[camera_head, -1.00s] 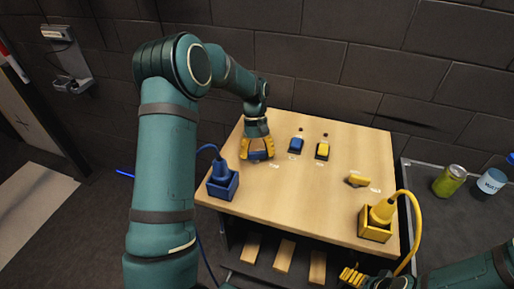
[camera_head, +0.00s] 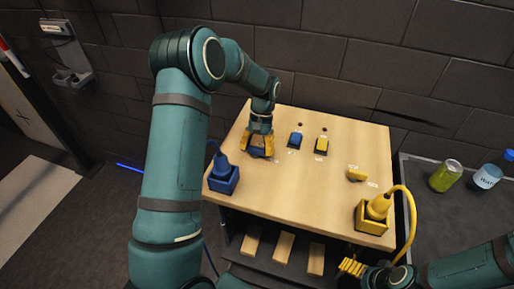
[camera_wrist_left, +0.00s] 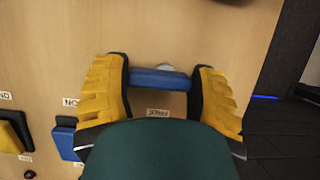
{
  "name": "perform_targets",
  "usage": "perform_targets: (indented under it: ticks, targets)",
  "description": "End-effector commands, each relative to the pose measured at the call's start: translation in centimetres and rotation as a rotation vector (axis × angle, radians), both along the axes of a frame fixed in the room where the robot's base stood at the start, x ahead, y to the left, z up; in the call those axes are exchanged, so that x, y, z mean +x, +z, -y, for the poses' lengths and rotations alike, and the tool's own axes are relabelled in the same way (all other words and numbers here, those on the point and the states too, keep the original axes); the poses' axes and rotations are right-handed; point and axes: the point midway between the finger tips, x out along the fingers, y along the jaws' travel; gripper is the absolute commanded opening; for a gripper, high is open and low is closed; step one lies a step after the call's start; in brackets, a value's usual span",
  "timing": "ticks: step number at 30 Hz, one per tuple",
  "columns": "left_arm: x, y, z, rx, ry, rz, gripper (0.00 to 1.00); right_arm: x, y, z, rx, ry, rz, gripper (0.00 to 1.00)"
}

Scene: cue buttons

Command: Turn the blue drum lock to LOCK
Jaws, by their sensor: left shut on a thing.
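The blue drum lock shows in the left wrist view as a blue bar handle (camera_wrist_left: 160,80) lying crosswise between the yellow fingers. My left gripper (camera_head: 257,146) is shut on it at the left back of the wooden board; it also fills the left wrist view (camera_wrist_left: 162,85). A small label that seems to read FREE (camera_wrist_left: 158,113) is upside down just below the bar. A pale rounded spot (camera_wrist_left: 165,67) shows behind the bar. The LOCK mark cannot be made out. My right gripper (camera_head: 353,268) is low at the right, in front of the board, its jaws unclear.
A blue switch (camera_head: 296,140) and a yellow switch (camera_head: 321,145) sit right of my left gripper. A blue plug box (camera_head: 222,185) stands front left, a yellow plug box (camera_head: 373,222) front right. A yellow handle (camera_head: 356,175) is at the right. The board's middle is clear.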

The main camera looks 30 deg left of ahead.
Motion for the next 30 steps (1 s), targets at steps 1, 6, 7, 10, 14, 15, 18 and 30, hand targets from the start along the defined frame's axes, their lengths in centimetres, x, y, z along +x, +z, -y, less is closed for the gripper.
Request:
perform_targets:
  ticks: [1, 6, 7, 10, 14, 15, 18, 30]
  targets:
    - [0.0, 0.1, 0.0, 0.001, -0.001, 0.002, 0.25, 0.0, 0.0, 0.0, 0.0, 0.0, 0.0, 0.87]
    - [0.0, 0.0, 0.0, 0.0, -0.001, 0.001, 0.25, 0.0, 0.0, 0.0, 0.0, 0.0, 0.0, 0.87]
    - [0.0, 0.1, 0.0, 0.0, -0.001, 0.001, 0.25, 0.0, 0.0, 0.0, 0.0, 0.0, 0.0, 0.87]
    - [0.0, 0.0, 0.0, 0.0, -0.001, 0.001, 0.91, 0.0, 0.0, 0.0, 0.0, 0.0, 0.0, 0.87]
    - [0.0, 0.0, 0.0, 0.0, 0.0, 0.0, 0.94, 0.0, 0.0, 0.0, 0.0, 0.0, 0.0, 0.87]
    - [0.0, 0.0, 0.0, 0.0, 0.0, 0.0, 0.94, 0.0, 0.0, 0.0, 0.0, 0.0, 0.0, 0.87]
    - [0.0, 0.0, 0.0, 0.0, 0.0, 0.0, 0.94, 0.0, 0.0, 0.0, 0.0, 0.0, 0.0, 0.87]
    - [1.8, 4.3, -0.3, 0.0, -0.001, 0.006, 0.94, 0.0, 0.0, 0.0, 0.0, 0.0, 0.0, 0.87]
